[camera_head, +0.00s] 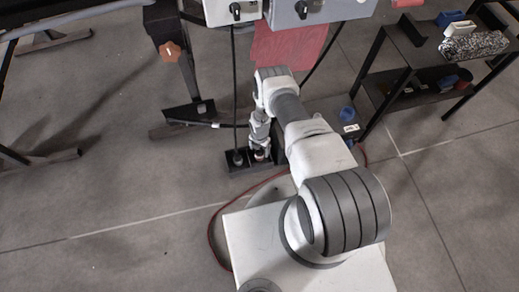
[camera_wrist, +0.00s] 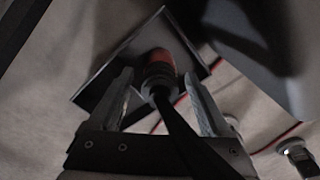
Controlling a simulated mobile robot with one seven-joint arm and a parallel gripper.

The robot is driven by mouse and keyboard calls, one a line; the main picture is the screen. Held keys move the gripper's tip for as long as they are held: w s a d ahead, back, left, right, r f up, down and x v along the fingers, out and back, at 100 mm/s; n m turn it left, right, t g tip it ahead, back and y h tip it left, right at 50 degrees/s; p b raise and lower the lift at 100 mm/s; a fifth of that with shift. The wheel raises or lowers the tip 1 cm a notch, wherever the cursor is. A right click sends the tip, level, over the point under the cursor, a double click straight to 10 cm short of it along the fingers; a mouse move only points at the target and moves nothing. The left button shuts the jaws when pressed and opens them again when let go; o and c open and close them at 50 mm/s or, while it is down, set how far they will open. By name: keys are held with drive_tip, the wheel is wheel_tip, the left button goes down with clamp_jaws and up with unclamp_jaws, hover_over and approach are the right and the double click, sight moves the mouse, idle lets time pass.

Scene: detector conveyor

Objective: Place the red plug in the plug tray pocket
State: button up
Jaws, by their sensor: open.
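The red plug (camera_wrist: 160,62) stands with its lower end at the dark plug tray (camera_wrist: 97,88) in the wrist view. Its black cable (camera_wrist: 176,130) runs back toward the camera between my fingers. How deep the plug sits in the pocket is hard to tell. My gripper (camera_wrist: 158,82) is open, with one finger on each side of the plug's cable end and a visible gap to each. In the head view my gripper (camera_head: 260,149) is low over the right part of the tray (camera_head: 236,168), and the plug there is mostly hidden.
A black shelf (camera_head: 430,75) with small items stands at right. A red cable (camera_head: 211,238) lies on the floor beside my base. Open floor lies at left.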

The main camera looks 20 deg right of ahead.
wheel_tip(320, 180, up, 12)
drive_tip(key=p, duration=0.5)
drive_tip(key=shift+r, duration=0.2)
idle(0.4)
